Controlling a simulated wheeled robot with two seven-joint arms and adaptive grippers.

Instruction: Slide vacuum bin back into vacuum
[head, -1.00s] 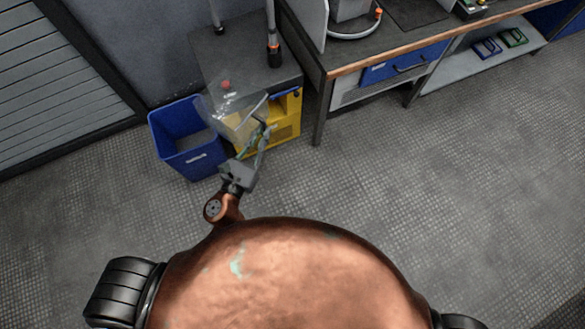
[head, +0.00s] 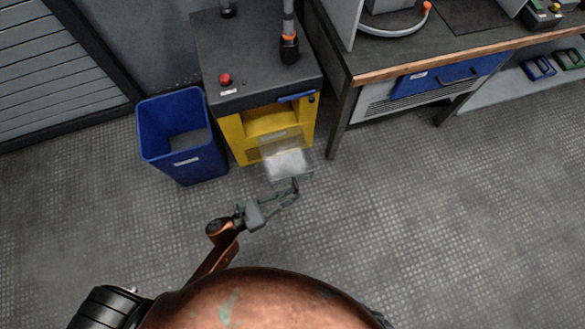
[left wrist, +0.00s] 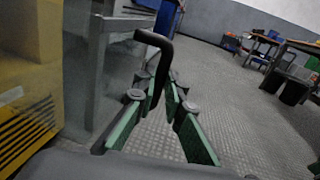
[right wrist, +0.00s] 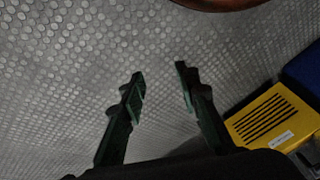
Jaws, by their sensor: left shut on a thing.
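The vacuum (head: 232,130) is a yellow cabinet with a dark grey top and an opening in its front. The clear, see-through bin (head: 288,164) is outside, low in front of the vacuum, and looks tilted. My left gripper (head: 290,190) is shut on the bin's handle at its near side. In the left wrist view a black bent handle (left wrist: 153,42) runs down between the green fingers, with the yellow vacuum (left wrist: 25,105) at the left. My right gripper (right wrist: 158,75) is open and empty above the floor; the yellow vacuum (right wrist: 275,118) shows to its right.
A blue waste bin (head: 182,140) stands just left of the vacuum. A workbench (head: 425,62) with a metal leg is close on its right. A red button (head: 225,79) and a blue lever (head: 297,97) are on the vacuum. The floor (head: 420,220) in front is clear.

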